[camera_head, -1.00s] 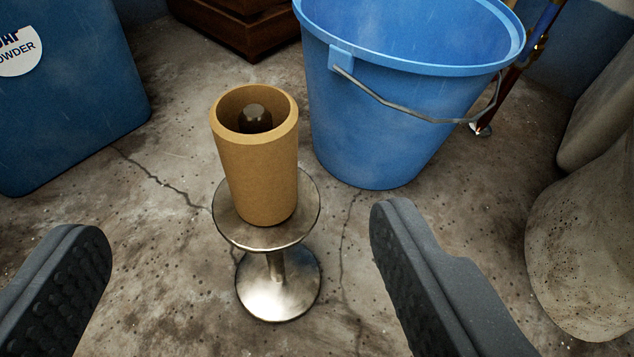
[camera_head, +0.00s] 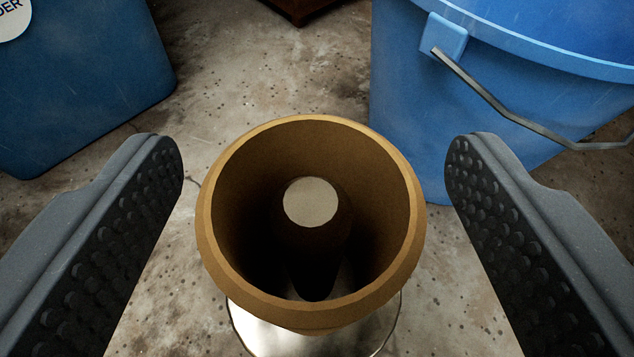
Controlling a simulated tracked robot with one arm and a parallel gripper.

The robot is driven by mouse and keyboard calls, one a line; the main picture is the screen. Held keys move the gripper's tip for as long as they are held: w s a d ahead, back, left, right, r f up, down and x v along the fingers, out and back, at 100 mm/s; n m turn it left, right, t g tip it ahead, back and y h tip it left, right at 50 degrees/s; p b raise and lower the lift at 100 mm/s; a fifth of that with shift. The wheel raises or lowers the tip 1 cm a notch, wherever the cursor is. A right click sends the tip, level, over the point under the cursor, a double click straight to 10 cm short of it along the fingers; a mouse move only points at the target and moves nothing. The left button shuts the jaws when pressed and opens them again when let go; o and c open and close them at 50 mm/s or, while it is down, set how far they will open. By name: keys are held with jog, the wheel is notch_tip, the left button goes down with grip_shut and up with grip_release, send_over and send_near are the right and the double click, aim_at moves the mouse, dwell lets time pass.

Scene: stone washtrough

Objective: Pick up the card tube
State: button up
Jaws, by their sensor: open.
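The card tube (camera_head: 410,240) is a brown, open-topped cylinder standing upright, seen from above. A dark peg with a pale round top (camera_head: 311,202) rises inside it; the tube is around the peg and apart from it at the top. Below the tube shows the shiny metal stand (camera_head: 245,335), mostly hidden by the tube. My gripper (camera_head: 316,165) is open, one ridged dark finger on the left of the tube and one on the right. A gap shows between each finger and the tube's rim.
A blue bucket (camera_head: 415,110) with a wire handle (camera_head: 500,105) stands close behind the right finger. A blue box (camera_head: 85,80) with a white label stands at the back left. Speckled concrete floor (camera_head: 250,60) lies bare between them. A reddish-brown object (camera_head: 298,8) shows at the top edge.

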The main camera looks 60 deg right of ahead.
jog(key=shift+w+d+f, duration=0.1)
jog(key=shift+w+d, duration=0.05)
jog(key=shift+d, duration=0.05)
jog(key=c, duration=1)
jog(key=shift+c, duration=0.2)
